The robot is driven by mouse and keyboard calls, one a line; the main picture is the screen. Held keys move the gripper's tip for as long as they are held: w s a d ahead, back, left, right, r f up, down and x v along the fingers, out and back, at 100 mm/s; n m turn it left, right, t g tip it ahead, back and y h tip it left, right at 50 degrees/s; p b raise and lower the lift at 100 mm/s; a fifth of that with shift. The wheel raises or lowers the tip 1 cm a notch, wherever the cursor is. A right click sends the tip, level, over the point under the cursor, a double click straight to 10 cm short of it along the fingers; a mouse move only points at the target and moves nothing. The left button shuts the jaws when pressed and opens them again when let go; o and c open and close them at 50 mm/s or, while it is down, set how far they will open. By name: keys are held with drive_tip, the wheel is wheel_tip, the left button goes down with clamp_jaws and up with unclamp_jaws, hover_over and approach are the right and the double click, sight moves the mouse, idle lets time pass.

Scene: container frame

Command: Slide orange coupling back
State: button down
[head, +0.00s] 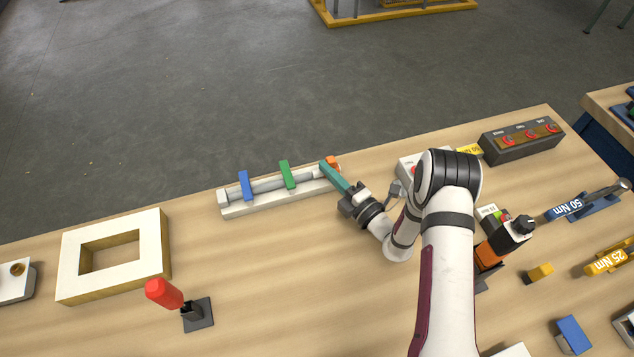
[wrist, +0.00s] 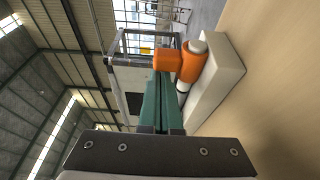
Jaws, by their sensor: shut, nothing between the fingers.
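The orange coupling (head: 333,160) sits at the right end of a grey rod (head: 266,184) on a white rail base (head: 235,210). In the wrist view the coupling (wrist: 191,66) is a ring around the rod with a square tab sticking out to the left. My gripper (head: 323,165) has teal fingers, shut and empty. Its tips lie beside the coupling in the head view and partly hide it. In the wrist view the fingertips (wrist: 160,80) reach close to the tab; I cannot tell whether they touch it.
A green coupling (head: 287,175) and a blue coupling (head: 245,185) stand on the same rod, left of my fingers. A white box with buttons (head: 410,164) is right of the rail. Table between is clear.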

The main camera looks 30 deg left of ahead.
drive_tip(key=shift+s+a, duration=1.25)
drive_tip(key=v, duration=1)
drive_tip(key=shift+s+a, duration=0.1)
drive_tip(key=shift+s, duration=0.1)
drive_tip(key=s+a+r+n+g+y, duration=0.1)
drive_tip(key=s+r+n+g, duration=0.1)
drive_tip(key=r+n+g, duration=0.3)
drive_tip(key=s+a+r+n+g+y, duration=0.1)
drive_tip(key=s+r+n+g, duration=0.15)
drive_tip(key=r+n, duration=0.35)
drive_tip(key=s+d+r+n+g+h, duration=0.4)
drive_tip(key=s+r+n+g, duration=0.25)
drive_tip(key=s+n, duration=0.4)
drive_tip(key=s+d+n+t+h, duration=0.3)
drive_tip(key=d+n+h, duration=0.3)
drive_tip(key=d, duration=0.3)
drive_tip(key=s+d+n+t+h, duration=0.3)
drive_tip(key=d+n+h, duration=0.3)
drive_tip(key=d+n, duration=0.2)
drive_tip(key=shift+s+d+f, duration=0.15)
drive_tip(key=shift+s+d, duration=0.05)
drive_tip(key=shift+d, duration=0.5)
drive_tip(key=c, duration=1.5)
unclamp_jaws()
drive_tip(key=shift+c, duration=0.2)
